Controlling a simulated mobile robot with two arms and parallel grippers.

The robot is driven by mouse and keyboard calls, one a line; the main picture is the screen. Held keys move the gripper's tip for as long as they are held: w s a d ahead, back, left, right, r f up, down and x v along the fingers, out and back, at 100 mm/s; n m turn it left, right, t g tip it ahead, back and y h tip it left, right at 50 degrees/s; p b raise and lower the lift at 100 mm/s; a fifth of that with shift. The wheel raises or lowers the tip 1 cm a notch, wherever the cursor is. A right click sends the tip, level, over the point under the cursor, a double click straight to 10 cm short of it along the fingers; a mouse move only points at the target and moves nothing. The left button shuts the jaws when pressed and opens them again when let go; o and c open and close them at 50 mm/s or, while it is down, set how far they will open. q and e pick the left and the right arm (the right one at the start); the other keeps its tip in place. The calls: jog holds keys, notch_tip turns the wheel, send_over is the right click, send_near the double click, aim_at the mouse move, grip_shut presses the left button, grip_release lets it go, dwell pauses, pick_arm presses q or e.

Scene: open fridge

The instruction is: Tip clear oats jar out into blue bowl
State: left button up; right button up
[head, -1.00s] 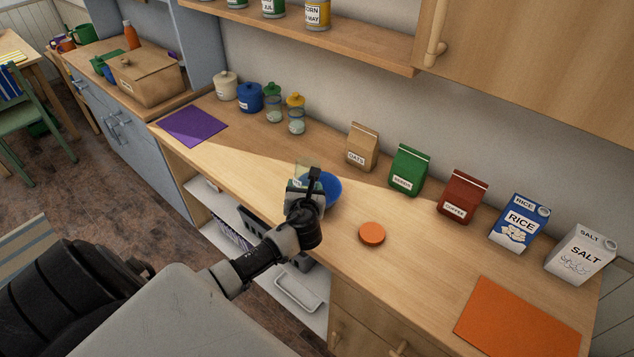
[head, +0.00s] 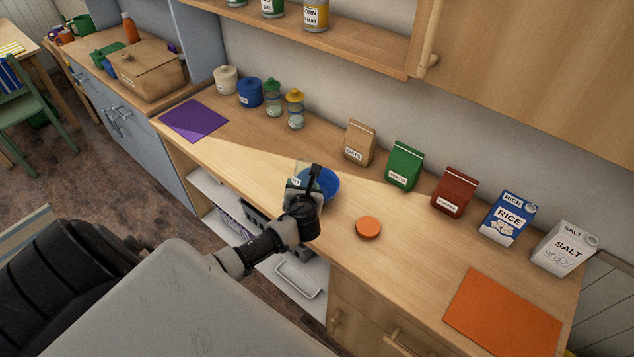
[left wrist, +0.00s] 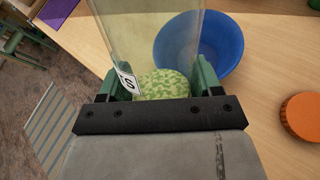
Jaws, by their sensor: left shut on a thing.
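My left gripper (head: 303,192) is shut on the clear oats jar (head: 301,172), which is largely hidden behind it in the head view. In the left wrist view the jar (left wrist: 140,45) is see-through, with a white label ending in S and speckled green-yellow contents near the fingers (left wrist: 160,88). The blue bowl (head: 328,187) sits on the counter just beyond and right of the gripper, partly hidden by it. Its inside (left wrist: 215,45) shows no contents in the part I see. I cannot tell the jar's exact tilt. My right gripper is not in view.
An orange round lid (head: 368,228) lies on the wooden counter right of the bowl. Bags and cartons, including a brown bag (head: 359,144) and a rice carton (head: 507,218), line the back. A purple mat (head: 194,121) and an orange mat (head: 502,311) lie at either end.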

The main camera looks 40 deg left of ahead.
pick_arm(q)
jog(key=p, duration=0.1)
jog(key=f+g+p, duration=0.1)
jog(key=shift+s+f+h+p, duration=0.25)
jog(key=shift+h+p, duration=0.05)
jog(key=shift+p, duration=0.05)
jog(key=shift+s+f+m+g+p, duration=0.15)
jog(key=shift+f+m+g+p, duration=0.2)
jog(key=shift+f, duration=0.5)
jog(key=shift+s+g, duration=0.1)
jog(key=shift+g, duration=0.25)
jog(key=shift+s+f+m+g+h, duration=0.25)
jog(key=shift+f+m+g+h, duration=0.2)
jog(key=shift+g, duration=0.35)
